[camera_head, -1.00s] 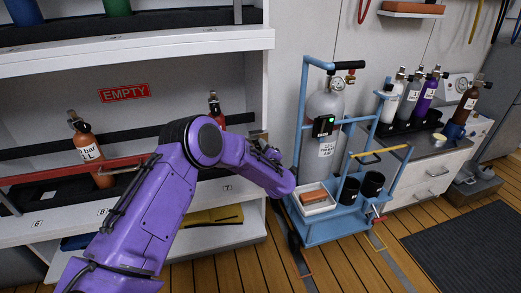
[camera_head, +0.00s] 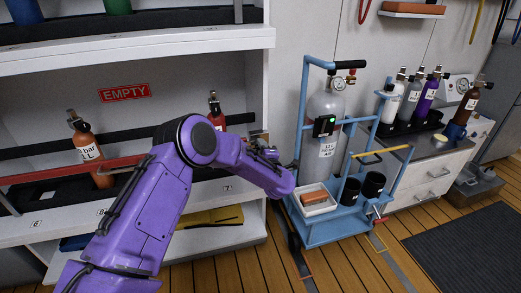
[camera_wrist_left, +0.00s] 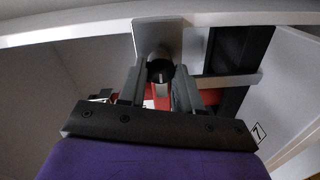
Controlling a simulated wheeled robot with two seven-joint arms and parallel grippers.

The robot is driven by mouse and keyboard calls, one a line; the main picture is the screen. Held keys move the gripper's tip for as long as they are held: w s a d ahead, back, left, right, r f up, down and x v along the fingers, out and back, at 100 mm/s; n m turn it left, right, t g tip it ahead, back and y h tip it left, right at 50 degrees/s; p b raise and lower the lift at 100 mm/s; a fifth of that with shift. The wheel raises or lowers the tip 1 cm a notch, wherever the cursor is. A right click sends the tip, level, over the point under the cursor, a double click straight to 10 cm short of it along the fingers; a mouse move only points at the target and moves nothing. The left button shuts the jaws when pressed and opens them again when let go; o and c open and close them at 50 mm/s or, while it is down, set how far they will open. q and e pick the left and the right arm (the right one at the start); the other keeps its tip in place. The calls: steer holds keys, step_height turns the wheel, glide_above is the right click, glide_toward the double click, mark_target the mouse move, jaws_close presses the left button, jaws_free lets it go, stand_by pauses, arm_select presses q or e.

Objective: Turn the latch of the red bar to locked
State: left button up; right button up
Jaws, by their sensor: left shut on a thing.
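The red bar (camera_head: 60,172) runs across the front of the lower shelf, and my left arm hides its right part. My left gripper (camera_head: 262,147) is at the shelf's right upright, mostly hidden behind its own wrist in the head view. In the left wrist view the gripper (camera_wrist_left: 160,88) is shut on a dark, rounded latch part (camera_wrist_left: 160,68) below a grey plate (camera_wrist_left: 158,38). Red of the bar (camera_wrist_left: 162,101) shows between the fingers. I cannot tell the latch's exact angle. My right gripper is not in view.
An EMPTY sign (camera_head: 124,93) is on the back wall. A blue trolley (camera_head: 335,228) with a grey cylinder (camera_head: 320,135) stands close on the right.

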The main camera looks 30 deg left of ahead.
arm_select(q)
steer(key=shift+f, duration=0.1)
steer(key=o, duration=1)
steer(key=shift+o, duration=0.2)
steer(key=p+v, duration=0.2)
steer(key=v, duration=0.8)
steer(key=shift+s+d, duration=0.15)
steer(key=shift+d, duration=0.1)
